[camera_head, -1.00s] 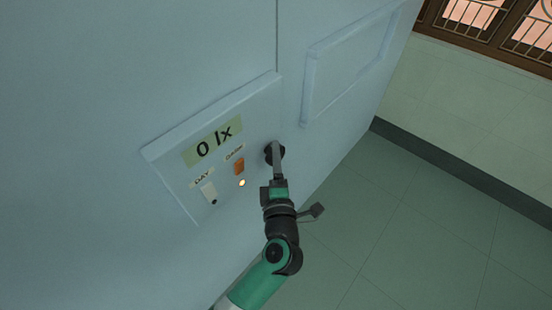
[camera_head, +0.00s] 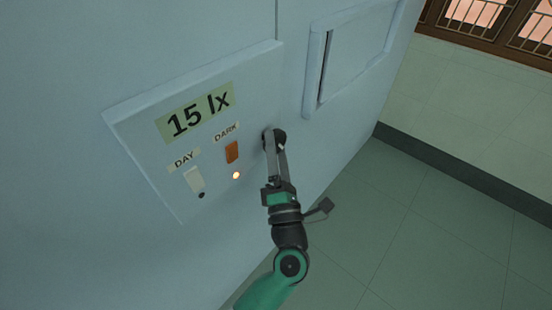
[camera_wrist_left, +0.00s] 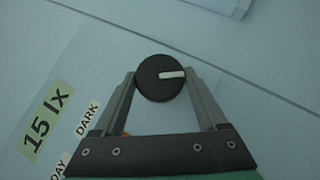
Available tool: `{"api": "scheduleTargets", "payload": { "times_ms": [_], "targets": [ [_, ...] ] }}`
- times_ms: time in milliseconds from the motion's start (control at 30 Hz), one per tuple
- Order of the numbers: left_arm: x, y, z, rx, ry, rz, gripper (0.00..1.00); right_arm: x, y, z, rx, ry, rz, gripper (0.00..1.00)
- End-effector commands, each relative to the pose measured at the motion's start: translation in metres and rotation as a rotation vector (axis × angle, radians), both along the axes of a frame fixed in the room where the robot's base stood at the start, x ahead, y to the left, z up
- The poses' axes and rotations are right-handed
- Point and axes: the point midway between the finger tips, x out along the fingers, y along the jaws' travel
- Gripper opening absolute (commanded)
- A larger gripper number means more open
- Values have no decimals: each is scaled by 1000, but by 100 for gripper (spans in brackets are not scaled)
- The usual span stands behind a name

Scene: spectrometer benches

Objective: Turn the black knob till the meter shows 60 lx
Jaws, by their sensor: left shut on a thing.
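The black knob (camera_head: 280,137) sits on the right part of a pale control panel (camera_head: 140,109). In the left wrist view the knob (camera_wrist_left: 160,79) is round, with a white pointer line directed to the right. My left gripper (camera_head: 272,141) is shut on the knob, one finger on each side of it, as the left wrist view also shows (camera_wrist_left: 161,88). The meter (camera_head: 197,112) reads "15 lx" in the head view, and the same reading shows in the left wrist view (camera_wrist_left: 48,122). My right gripper is not in view.
A framed recess (camera_head: 355,55) lies at the upper right. Open floor (camera_head: 400,230) extends to the right.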

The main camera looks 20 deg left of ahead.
Motion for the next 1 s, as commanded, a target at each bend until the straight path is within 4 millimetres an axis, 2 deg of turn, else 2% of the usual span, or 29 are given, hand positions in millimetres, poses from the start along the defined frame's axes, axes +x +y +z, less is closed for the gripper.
{"api": "scheduleTargets", "payload": {
  "times_ms": [33,200,667,700,800,1000],
  "targets": [
    [0,0,-4,-5,-17,2,19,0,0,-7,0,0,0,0],
    [0,0,-2,-18,-62,2,19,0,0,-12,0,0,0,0],
    [1,1,-1,-26,-78,2,19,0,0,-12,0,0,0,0],
    [1,1,-1,-25,-77,2,80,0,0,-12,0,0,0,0],
    [0,0,-1,-24,-78,1,98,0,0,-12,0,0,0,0],
    [1,0,-1,-24,-78,1,100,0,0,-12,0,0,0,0]
  ]
}}
